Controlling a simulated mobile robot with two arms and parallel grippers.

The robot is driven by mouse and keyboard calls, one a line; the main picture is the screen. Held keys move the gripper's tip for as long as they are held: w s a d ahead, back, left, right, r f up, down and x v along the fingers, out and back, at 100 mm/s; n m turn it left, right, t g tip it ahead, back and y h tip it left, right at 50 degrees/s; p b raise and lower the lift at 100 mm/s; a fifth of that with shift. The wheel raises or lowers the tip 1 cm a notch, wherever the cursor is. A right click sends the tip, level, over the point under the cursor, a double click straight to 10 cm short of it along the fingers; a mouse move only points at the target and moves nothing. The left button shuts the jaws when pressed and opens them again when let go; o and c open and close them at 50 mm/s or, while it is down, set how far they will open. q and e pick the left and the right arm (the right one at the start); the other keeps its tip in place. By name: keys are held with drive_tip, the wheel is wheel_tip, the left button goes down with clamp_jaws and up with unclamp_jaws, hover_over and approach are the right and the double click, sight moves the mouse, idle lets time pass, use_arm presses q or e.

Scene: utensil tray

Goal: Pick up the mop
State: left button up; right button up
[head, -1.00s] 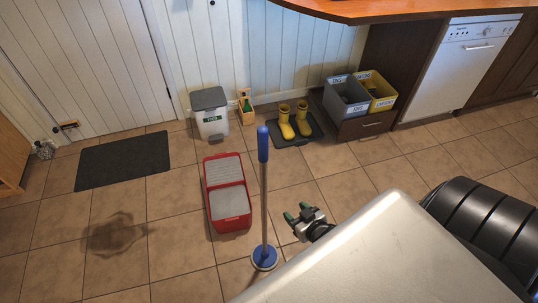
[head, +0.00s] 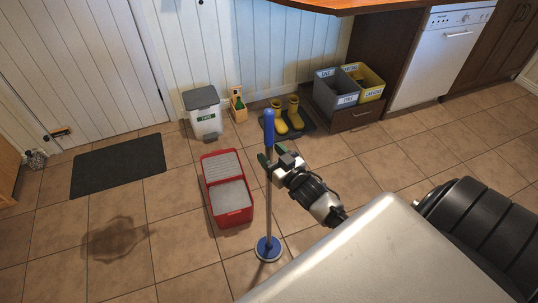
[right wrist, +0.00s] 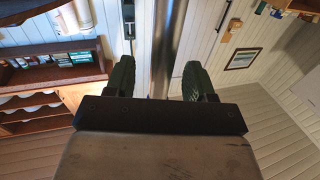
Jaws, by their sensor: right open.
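The mop (head: 268,200) stands upright on the tiled floor, with a blue handle grip at the top, a grey pole and a round blue base. My right gripper (head: 268,160) is open at the pole, just below the blue grip. In the right wrist view the pole (right wrist: 162,50) runs between the two green fingers of the gripper (right wrist: 158,80), with a gap showing on each side. My left gripper is not in view.
A red bucket (head: 236,217) with grey sections stands just left of the mop. Yellow boots (head: 279,117), a lidded bin (head: 206,122) and two crates (head: 337,99) stand along the wall. A dark mat (head: 118,166) and a wet stain (head: 115,240) lie left, with open floor around them.

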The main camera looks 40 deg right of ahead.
drive_tip(key=w, duration=0.3)
drive_tip(key=shift+a+r, duration=0.1)
drive_tip(key=shift+r, duration=0.05)
drive_tip(key=shift+s, duration=0.1)
drive_tip(key=shift+c, duration=0.5)
clamp_jaws()
